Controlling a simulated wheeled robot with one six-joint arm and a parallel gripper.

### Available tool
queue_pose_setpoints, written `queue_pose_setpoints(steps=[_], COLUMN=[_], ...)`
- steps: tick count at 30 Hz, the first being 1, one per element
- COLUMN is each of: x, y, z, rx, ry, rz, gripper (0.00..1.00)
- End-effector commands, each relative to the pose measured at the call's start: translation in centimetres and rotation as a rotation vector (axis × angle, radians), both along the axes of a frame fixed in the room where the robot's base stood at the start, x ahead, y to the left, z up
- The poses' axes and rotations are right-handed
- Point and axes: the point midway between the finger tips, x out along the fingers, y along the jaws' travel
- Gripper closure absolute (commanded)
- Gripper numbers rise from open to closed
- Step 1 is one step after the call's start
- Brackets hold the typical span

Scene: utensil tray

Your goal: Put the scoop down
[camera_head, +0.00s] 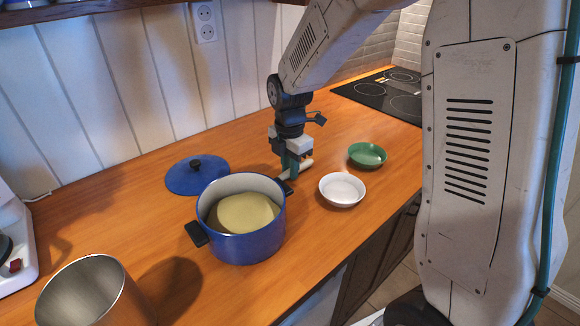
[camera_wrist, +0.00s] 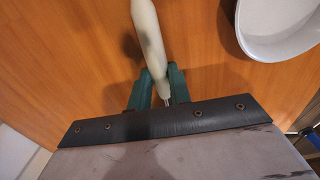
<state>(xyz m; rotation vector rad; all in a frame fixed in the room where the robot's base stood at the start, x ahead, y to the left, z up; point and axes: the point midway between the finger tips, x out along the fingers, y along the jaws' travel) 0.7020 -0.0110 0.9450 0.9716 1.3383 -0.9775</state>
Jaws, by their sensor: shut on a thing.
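My gripper (camera_head: 292,164) is low over the wooden counter, to the right of the blue pot, with its green fingers shut on the scoop (camera_head: 305,164). The scoop shows as a pale cream, rod-like handle. In the wrist view the handle (camera_wrist: 148,38) runs up from between the green fingers of my gripper (camera_wrist: 156,88) and out of the top edge. The scoop's head cannot be made out. I cannot tell whether the scoop touches the counter.
The blue pot (camera_head: 246,243) with yellowish contents stands left of my gripper, its lid (camera_head: 185,180) behind it. A white bowl (camera_head: 342,190) and green bowl (camera_head: 367,155) stand to the right. A metal container (camera_head: 85,295) is front left; a black hob (camera_head: 375,95) is behind.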

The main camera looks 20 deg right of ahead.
Motion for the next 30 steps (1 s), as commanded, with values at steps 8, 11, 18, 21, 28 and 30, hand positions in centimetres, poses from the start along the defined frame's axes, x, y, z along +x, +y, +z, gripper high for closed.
queue_pose_setpoints(steps=[8,11,18,21,28,30], x=[0.0,0.0,0.1,0.0,0.0,0.1], y=[0.0,0.0,0.0,0.0,0.0,0.1], z=[-0.2,-0.2,0.9,2.7,7.8,9.1], rx=[0.000,0.000,0.000,0.000,0.000,0.000], ry=[0.001,0.001,-0.002,-0.004,-0.004,-0.004], rz=[0.000,0.000,0.000,0.000,0.000,0.000], gripper=[0.59,0.59,0.59,0.59,0.59,0.59])
